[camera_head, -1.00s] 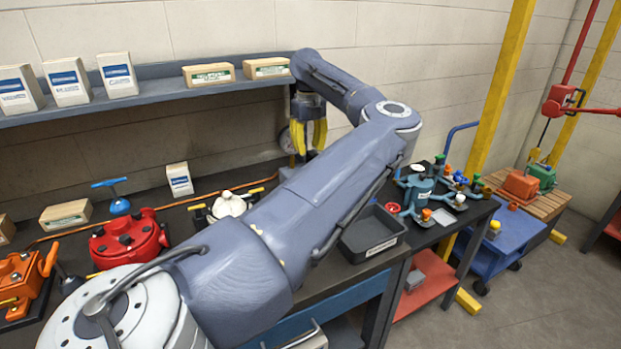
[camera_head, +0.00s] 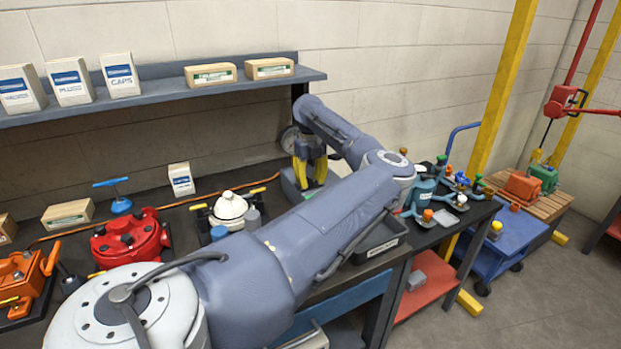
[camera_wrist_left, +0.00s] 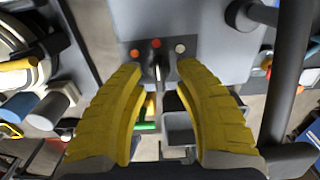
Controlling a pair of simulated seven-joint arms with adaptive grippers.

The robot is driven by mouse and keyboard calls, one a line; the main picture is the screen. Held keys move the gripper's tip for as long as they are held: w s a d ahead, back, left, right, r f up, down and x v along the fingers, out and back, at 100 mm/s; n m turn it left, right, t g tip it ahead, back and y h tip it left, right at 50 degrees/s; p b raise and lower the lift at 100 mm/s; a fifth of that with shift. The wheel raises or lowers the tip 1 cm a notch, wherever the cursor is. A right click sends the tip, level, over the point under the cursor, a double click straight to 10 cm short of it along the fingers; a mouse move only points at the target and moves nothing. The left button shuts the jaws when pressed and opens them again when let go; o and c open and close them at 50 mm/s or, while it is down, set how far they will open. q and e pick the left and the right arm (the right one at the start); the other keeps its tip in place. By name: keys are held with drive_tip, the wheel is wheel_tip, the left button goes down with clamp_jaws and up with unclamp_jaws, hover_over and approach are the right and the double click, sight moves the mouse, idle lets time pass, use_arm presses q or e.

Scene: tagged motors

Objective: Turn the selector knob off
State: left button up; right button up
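The selector knob (camera_wrist_left: 159,72) shows in the left wrist view as a small grey bar on a grey box (camera_wrist_left: 225,62), among orange, red and pale round spots. In the head view the grey box (camera_head: 291,188) sits at the back of the bench, and the knob is hidden there behind my fingers. My left gripper (camera_head: 312,184) points down at the box. In the left wrist view its yellow fingers (camera_wrist_left: 157,80) are apart, one on each side of the knob, with gaps showing. I cannot tell how far above the box the tips are. My right gripper is not in view.
A white-domed part (camera_head: 231,207) and a red motor part (camera_head: 128,238) stand left on the bench. A dark tray (camera_head: 385,240) lies right, partly behind my arm.

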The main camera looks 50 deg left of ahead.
use_arm(q)
drive_tip(key=shift+o, duration=0.3)
clamp_jaws()
drive_tip(key=shift+n, duration=0.4)
drive_tip(key=n, duration=0.8)
drive_tip(key=shift+w, duration=0.15)
drive_tip(key=n, duration=0.5)
drive_tip(key=shift+a, duration=0.1)
drive_tip(key=shift+n, duration=2.2)
